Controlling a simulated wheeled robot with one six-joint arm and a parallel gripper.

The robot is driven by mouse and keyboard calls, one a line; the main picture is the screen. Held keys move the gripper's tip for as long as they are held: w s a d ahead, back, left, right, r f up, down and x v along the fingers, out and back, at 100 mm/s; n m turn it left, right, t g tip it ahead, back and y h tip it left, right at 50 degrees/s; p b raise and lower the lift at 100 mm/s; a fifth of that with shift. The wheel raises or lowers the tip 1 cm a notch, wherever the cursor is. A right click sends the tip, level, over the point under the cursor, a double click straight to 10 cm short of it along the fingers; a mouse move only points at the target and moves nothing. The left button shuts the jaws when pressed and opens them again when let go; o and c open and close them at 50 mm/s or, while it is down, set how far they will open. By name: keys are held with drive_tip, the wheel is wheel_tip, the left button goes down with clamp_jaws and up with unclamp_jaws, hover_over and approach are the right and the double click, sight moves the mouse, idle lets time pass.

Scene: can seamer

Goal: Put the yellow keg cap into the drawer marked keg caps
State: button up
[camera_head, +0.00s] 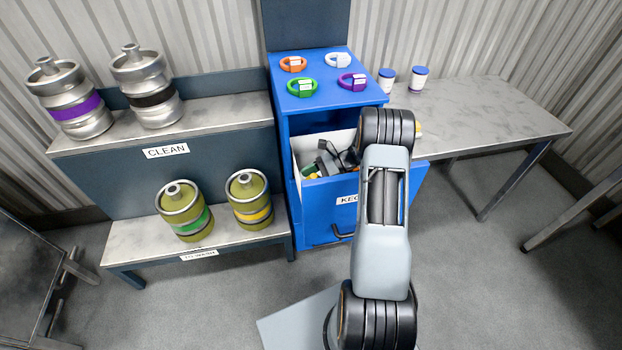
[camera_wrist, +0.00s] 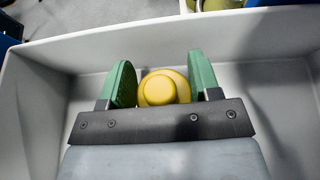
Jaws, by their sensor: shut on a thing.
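The yellow keg cap (camera_wrist: 163,88) sits between the two green fingers of my gripper (camera_wrist: 160,75) in the wrist view. The fingers are shut on it from both sides. Pale drawer walls surround them, so the gripper and cap are inside the open drawer. In the head view the blue drawer front (camera_head: 318,217) is pulled out, and its label begins "KEG"; my arm hides the rest. My gripper (camera_head: 318,167) shows small within the drawer's white interior there, with the cap mostly hidden. I cannot tell whether the cap touches the drawer floor.
The blue cabinet (camera_head: 285,135) carries several coloured rings on top. A table (camera_head: 480,112) with two small tubs (camera_head: 419,78) stands right. Left, steel kegs (camera_head: 146,88) stand on the CLEAN shelf and olive kegs (camera_head: 184,211) on the lower shelf. The drawer walls (camera_wrist: 35,85) enclose the gripper.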

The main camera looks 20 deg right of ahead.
drive_tip(key=shift+f, duration=0.1)
drive_tip(key=shift+s+f+b, duration=0.1)
drive_tip(key=shift+f+b, duration=0.25)
drive_tip(key=shift+f, duration=0.2)
drive_tip(key=o, duration=0.9)
drive_tip(key=shift+r, duration=0.2)
drive_tip(key=p+v, duration=0.1)
drive_tip(key=v, duration=1.1)
drive_tip(key=shift+r, duration=0.45)
